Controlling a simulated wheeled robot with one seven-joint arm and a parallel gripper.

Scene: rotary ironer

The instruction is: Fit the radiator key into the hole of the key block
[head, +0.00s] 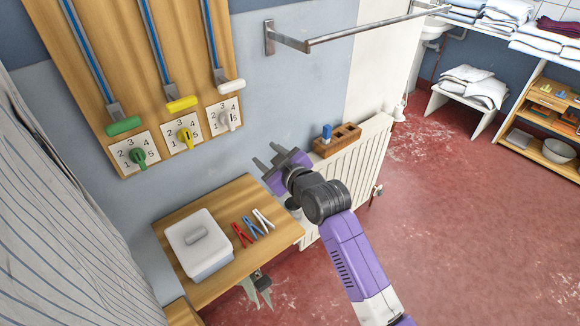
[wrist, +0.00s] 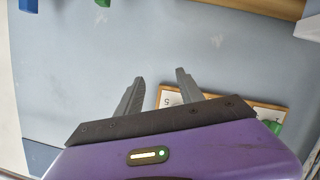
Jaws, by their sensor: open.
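The key block (head: 345,142) is a brown wooden block with dark openings in its top, resting on the white radiator. A small blue piece (head: 327,131) stands upright at its left part; it may be the radiator key. I cannot tell whether it sits in a hole or behind the block. My gripper (head: 267,156) is left of the block, open and empty, with its fingers pointing towards the wall. In the wrist view, both grey fingers (wrist: 160,76) are spread apart with only wall between their tips.
The radiator (head: 355,165) stands against the wall. A wooden table (head: 225,290) below my gripper holds a white lidded box (head: 198,246) and several clothespegs (head: 254,226). A board with numbered dials (head: 184,133) hangs upper left. A metal rail (head: 360,32) juts out above the radiator.

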